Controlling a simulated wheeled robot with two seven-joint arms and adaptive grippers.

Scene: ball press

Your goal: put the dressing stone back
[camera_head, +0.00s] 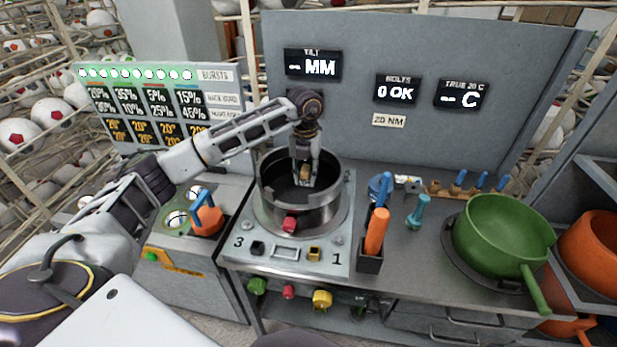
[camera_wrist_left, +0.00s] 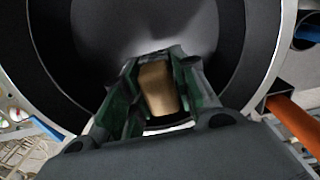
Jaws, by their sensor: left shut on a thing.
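The dressing stone is a small tan block. My left gripper (camera_head: 304,180) is shut on the stone (camera_head: 305,173), pointing down inside the round metal bowl (camera_head: 268,205) of the press. In the left wrist view the stone (camera_wrist_left: 158,88) sits between the two green-padded fingers (camera_wrist_left: 157,95), with the bowl's dark wall and pale grey inside around it. Whether the stone touches the bowl's inside I cannot tell. My right gripper is out of view.
An orange-handled tool (camera_head: 377,232) stands in a dark holder right of the bowl. Behind it are blue-handled tools in a wooden rack (camera_head: 440,190). A green pan (camera_head: 505,235) sits further right. An orange-handled item (camera_head: 207,217) is left of the bowl. Display panels stand behind.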

